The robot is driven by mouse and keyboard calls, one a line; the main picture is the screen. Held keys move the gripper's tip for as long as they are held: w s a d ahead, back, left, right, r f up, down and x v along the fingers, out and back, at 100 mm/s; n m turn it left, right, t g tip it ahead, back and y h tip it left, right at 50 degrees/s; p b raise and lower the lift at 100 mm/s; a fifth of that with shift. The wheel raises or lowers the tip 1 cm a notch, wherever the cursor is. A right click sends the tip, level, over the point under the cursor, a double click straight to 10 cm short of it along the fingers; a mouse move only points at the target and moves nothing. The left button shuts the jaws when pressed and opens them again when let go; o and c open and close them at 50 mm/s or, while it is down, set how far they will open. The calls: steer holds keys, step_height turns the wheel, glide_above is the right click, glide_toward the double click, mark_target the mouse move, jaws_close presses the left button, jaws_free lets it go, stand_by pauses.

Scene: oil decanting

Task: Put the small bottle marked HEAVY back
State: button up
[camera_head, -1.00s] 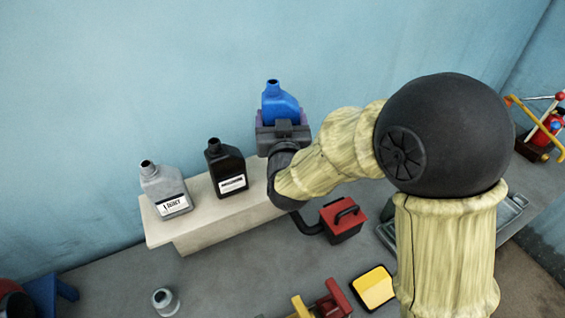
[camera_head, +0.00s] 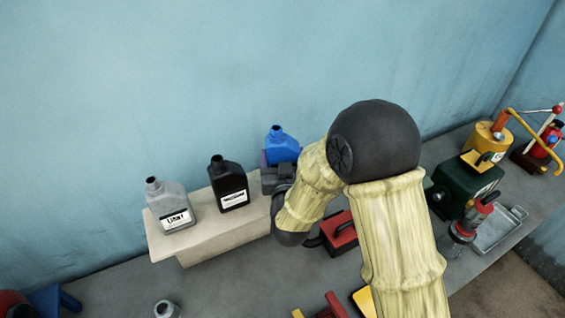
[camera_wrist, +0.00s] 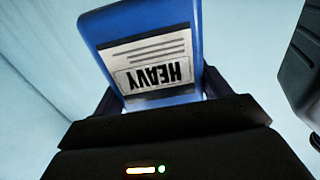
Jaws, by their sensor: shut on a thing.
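The small blue bottle (camera_head: 284,147) is upright at the right end of the pale shelf (camera_head: 190,240). Its HEAVY label (camera_wrist: 155,65) shows upside down in the wrist view. My gripper (camera_head: 281,170) is shut on the blue bottle, low on its body. The gripper and my arm hide the bottle's base, so I cannot tell whether it touches the shelf. In the wrist view my gripper (camera_wrist: 160,118) spans the bottle's lower end.
A black bottle (camera_head: 229,184) stands close to the left of the blue one, and a grey LIGHT bottle (camera_head: 171,206) stands further left. A red box (camera_head: 340,232) is right of the shelf. A green machine (camera_head: 466,187) stands further right.

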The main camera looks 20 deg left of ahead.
step_height(320, 180, down, 2)
steer(key=shift+a+f+p, duration=0.15)
steer(key=shift+f+p, duration=0.1)
steer(key=shift+p, duration=0.15)
steer(key=shift+f, duration=0.1)
steer(key=o, duration=1.3)
steer(key=shift+s, duration=0.1)
steer(key=shift+p+v, duration=0.7)
steer(key=shift+v, duration=5.25)
